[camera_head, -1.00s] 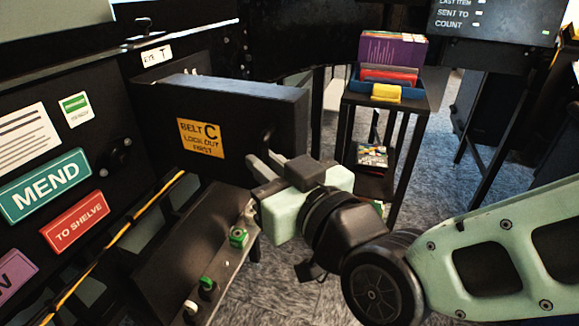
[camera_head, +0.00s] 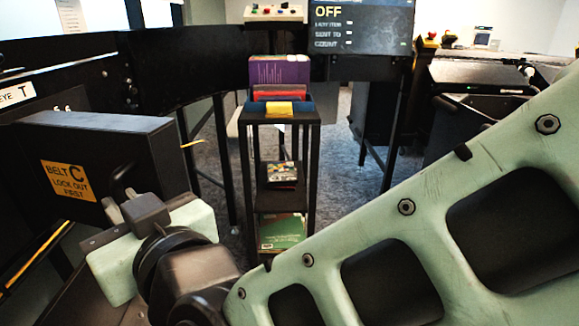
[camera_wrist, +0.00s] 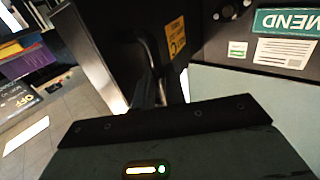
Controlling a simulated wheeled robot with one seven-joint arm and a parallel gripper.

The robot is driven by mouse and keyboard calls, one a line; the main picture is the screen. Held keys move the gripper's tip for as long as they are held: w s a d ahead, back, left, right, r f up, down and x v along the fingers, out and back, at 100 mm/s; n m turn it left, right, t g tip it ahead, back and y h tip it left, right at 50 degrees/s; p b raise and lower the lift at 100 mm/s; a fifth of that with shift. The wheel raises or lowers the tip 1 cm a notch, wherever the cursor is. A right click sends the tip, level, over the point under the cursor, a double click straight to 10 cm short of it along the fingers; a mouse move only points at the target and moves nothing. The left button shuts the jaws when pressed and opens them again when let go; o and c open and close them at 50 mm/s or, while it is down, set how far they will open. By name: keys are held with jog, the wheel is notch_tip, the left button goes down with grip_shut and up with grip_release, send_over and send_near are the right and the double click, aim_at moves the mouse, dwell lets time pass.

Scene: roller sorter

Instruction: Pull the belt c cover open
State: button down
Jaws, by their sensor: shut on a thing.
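The belt C cover (camera_head: 100,136) is a dark box-like panel at the left of the head view. It has a yellow label (camera_head: 68,180) reading "BELT C LOCK OUT FIRST". It stands out from the dark machine side. Its dark bar handle (camera_head: 121,178) is near its right end, and the handle also shows in the wrist view (camera_wrist: 141,42). My gripper (camera_head: 122,208) is at the handle with its fingers shut on it. The fingers also show in the wrist view (camera_wrist: 158,92). The exact finger contact is partly hidden.
A narrow black stand (camera_head: 280,116) with a blue bin and books is right of the cover. A screen (camera_head: 362,27) reading "OFF" is behind it. In the wrist view, a green "MEND" sign (camera_wrist: 287,22) is on the machine. Carpet between stand and cover is open.

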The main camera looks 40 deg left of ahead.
jog(key=c, duration=1.6)
grip_release()
jog(key=shift+r, duration=0.5)
jog(key=shift+o, duration=0.7)
jog(key=shift+f, duration=0.25)
jog(key=s+d, duration=0.1)
jog(key=d, duration=1.6)
jog(key=shift+s+d+b, duration=0.2)
jog(key=shift+s+b, duration=0.05)
jog(key=shift+b, duration=0.15)
jog(key=shift+w+f, duration=0.1)
